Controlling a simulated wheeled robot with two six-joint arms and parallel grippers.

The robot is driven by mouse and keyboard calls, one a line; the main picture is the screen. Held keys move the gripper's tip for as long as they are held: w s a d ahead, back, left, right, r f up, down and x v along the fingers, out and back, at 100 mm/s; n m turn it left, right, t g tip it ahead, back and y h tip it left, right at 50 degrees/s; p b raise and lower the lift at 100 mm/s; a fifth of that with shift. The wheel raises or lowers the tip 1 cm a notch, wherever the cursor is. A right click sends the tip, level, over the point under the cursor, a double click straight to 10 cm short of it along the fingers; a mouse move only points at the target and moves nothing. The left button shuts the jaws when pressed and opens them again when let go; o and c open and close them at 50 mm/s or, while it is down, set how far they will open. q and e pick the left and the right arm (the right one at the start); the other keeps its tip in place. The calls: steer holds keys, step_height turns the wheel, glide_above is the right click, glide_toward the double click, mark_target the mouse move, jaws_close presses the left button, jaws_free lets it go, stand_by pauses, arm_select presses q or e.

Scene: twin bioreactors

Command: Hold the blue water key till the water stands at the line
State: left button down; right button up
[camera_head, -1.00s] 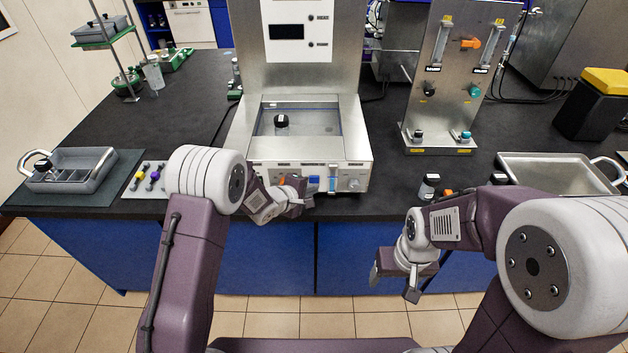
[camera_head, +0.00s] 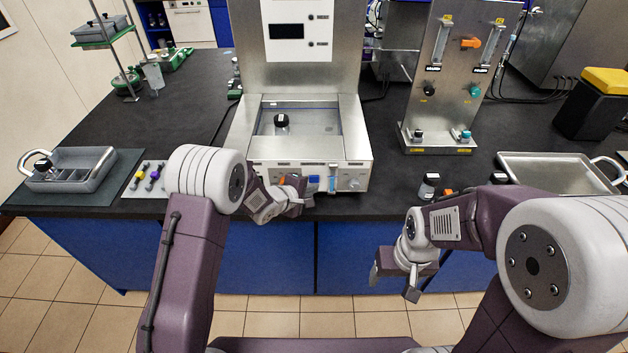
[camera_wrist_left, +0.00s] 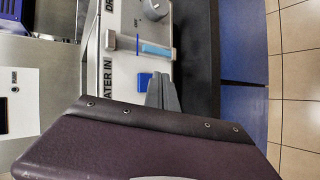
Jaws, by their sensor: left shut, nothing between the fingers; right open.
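The blue water key (camera_head: 314,182) is on the front panel of the steel water bath (camera_head: 262,150). It shows as a blue square in the left wrist view (camera_wrist_left: 144,81), beside the "WATER IN" lettering. My left gripper (camera_head: 304,190) is shut and empty, its tips right at the key; I cannot tell whether they press it. The fingers also show in the left wrist view (camera_wrist_left: 163,90). A sight tube with blue in it (camera_wrist_left: 157,50) is beside the key. My right gripper (camera_head: 394,279) is open in front of the bench.
A black-capped bottle (camera_head: 281,121) stands in the basin. A grey knob (camera_wrist_left: 155,9) is beyond the sight tube.

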stand_by(0.7)
arm_select(q)
steer(key=shift+w+p, duration=0.4)
steer(key=shift+p, duration=0.1)
steer(key=shift+w+p, duration=0.35)
steer(key=shift+w, duration=0.1)
stand_by(6.3)
